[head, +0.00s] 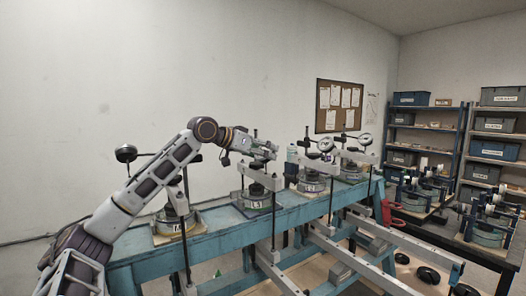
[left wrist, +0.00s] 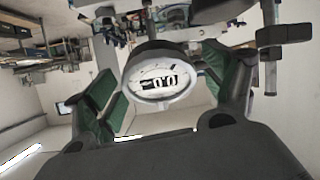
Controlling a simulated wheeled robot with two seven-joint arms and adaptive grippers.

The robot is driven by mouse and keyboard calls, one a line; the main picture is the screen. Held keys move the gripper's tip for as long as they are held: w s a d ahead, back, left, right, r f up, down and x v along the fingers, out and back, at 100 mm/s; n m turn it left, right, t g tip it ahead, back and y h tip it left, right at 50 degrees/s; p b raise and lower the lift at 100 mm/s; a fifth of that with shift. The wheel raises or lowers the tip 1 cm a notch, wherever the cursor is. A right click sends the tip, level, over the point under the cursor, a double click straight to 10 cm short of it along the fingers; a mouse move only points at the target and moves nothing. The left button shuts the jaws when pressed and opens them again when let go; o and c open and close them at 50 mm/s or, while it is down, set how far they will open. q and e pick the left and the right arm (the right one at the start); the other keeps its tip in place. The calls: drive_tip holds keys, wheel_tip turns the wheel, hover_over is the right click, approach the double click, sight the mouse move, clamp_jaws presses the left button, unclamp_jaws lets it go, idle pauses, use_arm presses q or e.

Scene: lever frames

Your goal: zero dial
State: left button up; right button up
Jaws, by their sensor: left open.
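My left gripper (head: 264,149) reaches from the left to the top of the second lever frame (head: 256,191) on the teal bench. In the left wrist view, a round white-faced dial (left wrist: 161,83) with a dark housing sits between the fingers, its face towards the camera and showing "0.0". The green-padded fingers of my left gripper (left wrist: 163,76) stand apart on either side of the dial. I cannot tell whether either pad touches it. In the head view this dial is hidden by the gripper. My right gripper is in neither view.
Other dials stand on the neighbouring frames: one at the left (head: 126,153), two to the right (head: 326,145), (head: 365,139). The teal bench (head: 222,233) carries the frames in a row, with long pale beams (head: 340,251) projecting forward. Shelves with bins (head: 410,99) stand at the right.

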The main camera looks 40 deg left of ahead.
use_arm(q)
drive_tip(key=shift+r, duration=0.35)
drive_tip(key=shift+r, duration=0.3)
drive_tip(key=shift+r, duration=0.65)
drive_tip(key=shift+r, duration=3.65)
